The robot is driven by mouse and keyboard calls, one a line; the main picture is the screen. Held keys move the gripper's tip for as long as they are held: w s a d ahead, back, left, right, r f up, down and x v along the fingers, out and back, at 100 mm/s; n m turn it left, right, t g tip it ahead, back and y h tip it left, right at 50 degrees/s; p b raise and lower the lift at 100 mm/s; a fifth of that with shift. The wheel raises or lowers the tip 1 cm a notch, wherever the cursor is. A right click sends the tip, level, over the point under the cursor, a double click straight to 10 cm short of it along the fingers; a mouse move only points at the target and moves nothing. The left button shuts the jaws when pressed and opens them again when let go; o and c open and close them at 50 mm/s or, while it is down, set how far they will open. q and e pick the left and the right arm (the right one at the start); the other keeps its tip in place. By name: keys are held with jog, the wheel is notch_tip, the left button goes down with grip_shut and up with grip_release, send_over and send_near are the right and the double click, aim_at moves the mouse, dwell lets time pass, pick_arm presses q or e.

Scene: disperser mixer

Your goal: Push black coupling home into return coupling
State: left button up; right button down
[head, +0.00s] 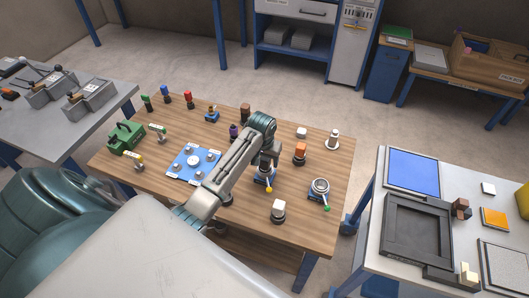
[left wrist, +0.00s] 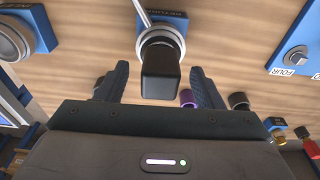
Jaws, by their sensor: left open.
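The black coupling (left wrist: 160,75), with a square dark body, stands between my fingers in the left wrist view. Its far end meets the silver ring of the return coupling (left wrist: 161,36), which sits on a blue base with an upside-down label. I cannot tell how deep it is seated. My left gripper (left wrist: 158,70) is open, with one finger on each side of the black coupling and visible gaps. In the head view my left gripper (head: 267,164) is low over the table by the return coupling's blue base (head: 262,181) and hides the black coupling. My right gripper is not in view.
A blue base with a silver ring and green-tipped lever (head: 320,190) stands to the right. A white-topped piece (head: 278,208) and an orange-topped piece (head: 300,150) stand close by. A blue plate with silver fittings (head: 193,164) lies to the left on the wooden table (head: 245,238).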

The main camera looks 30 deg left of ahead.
pick_arm(q)
jog(key=r, duration=0.3)
jog(key=s+r+b, duration=0.1)
jog(key=r, duration=0.2)
jog(key=r+b, duration=0.1)
jog(key=r, duration=0.2)
jog(key=shift+s+d+r, duration=0.15)
jog(key=shift+s+r, duration=0.05)
dwell(0.3)
